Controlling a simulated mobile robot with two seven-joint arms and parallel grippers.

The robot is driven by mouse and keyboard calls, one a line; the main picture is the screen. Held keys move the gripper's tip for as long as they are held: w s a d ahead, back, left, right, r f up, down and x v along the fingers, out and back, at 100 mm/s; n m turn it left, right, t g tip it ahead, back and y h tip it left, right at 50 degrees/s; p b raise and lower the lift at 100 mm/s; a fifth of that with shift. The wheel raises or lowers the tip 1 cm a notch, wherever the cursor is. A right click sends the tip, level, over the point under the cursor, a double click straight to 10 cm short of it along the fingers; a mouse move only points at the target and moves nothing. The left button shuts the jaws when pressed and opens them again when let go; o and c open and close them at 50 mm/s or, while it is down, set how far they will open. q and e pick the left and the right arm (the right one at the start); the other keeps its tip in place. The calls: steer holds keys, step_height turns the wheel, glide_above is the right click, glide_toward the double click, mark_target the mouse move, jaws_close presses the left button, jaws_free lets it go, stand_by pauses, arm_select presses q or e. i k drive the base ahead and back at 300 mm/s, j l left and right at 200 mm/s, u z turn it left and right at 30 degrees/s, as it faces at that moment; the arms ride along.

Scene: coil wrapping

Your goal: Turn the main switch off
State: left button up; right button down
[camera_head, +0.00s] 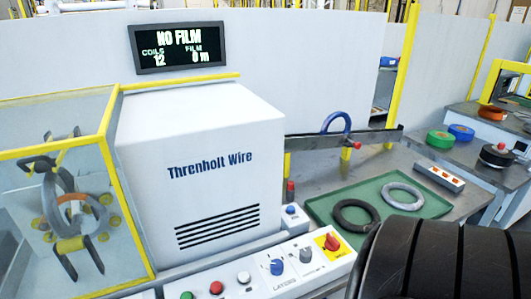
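The main switch is a red rotary knob (332,242) on a yellow plate (341,255), at the right end of the light control panel (300,284) in front of the wrapping machine. The knob sits at a slant; its on or off position is too small to read. The display (179,47) above the machine is lit and reads "NO FILM", coils 12, film 0 m. Neither gripper shows in the head view.
The panel also holds a blue knob (277,267), a grey knob (306,255), and green, red and white buttons. A green tray (328,203) with a dark coil (343,219) and a grey coil (418,195) lies behind. A large dark ribbed shape covers the lower right.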

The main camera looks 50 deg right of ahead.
mark_target(331, 243)
steer(key=z, duration=1.75)
